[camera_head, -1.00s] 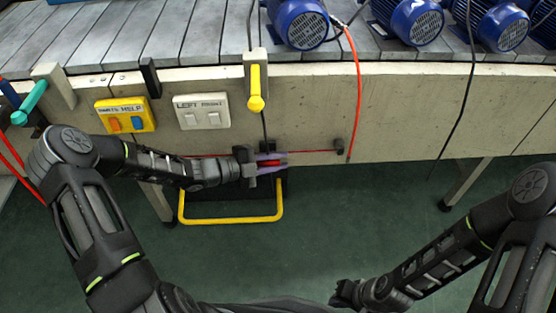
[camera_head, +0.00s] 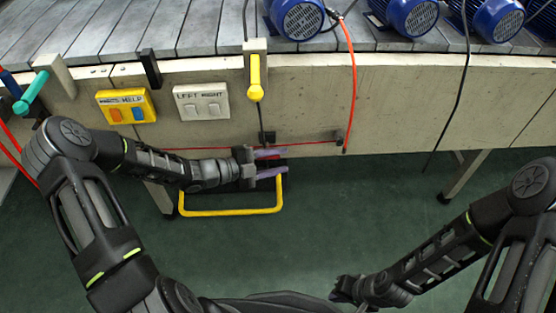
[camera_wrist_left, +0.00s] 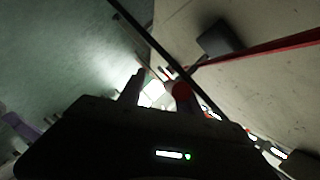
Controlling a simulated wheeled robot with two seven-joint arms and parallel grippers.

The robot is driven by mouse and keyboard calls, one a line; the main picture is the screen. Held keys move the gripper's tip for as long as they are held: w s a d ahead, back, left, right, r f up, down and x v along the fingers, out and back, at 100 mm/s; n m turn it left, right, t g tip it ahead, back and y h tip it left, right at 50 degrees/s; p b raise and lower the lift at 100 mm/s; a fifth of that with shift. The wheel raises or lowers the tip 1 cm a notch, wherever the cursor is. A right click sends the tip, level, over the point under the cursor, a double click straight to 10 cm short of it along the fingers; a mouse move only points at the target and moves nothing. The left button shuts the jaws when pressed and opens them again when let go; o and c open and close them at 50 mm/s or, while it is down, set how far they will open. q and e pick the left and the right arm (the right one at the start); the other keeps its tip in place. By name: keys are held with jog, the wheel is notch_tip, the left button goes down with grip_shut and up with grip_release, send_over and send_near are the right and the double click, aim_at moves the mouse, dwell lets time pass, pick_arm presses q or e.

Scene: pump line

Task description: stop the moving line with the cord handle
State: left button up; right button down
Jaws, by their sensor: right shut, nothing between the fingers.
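A thin red cord (camera_head: 305,143) runs along the side of the conveyor. The cord also shows in the left wrist view (camera_wrist_left: 265,50). My left gripper (camera_head: 283,162) is beside the conveyor side, below the yellow lever, with its lilac fingers spread apart. A red round-ended piece (camera_wrist_left: 182,92), perhaps the cord handle, shows in the left wrist view close in front of the gripper body; I cannot tell whether the fingers touch it. My right gripper (camera_head: 340,291) is shut and empty over the floor, low in the picture.
The conveyor (camera_head: 185,33) carries several blue motors (camera_head: 297,17). Its side bears a yellow lever (camera_head: 255,78), a yellow HELP box (camera_head: 126,107) and a white switch box (camera_head: 201,102). A yellow tube frame (camera_head: 232,211) is below the left gripper. An orange hose (camera_head: 351,80) and black cables hang down.

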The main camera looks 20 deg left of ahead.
pick_arm(q)
jog(key=p+v, duration=0.1)
jog(key=v, duration=0.7)
jog(key=shift+d+f, duration=0.1)
dwell(0.4)
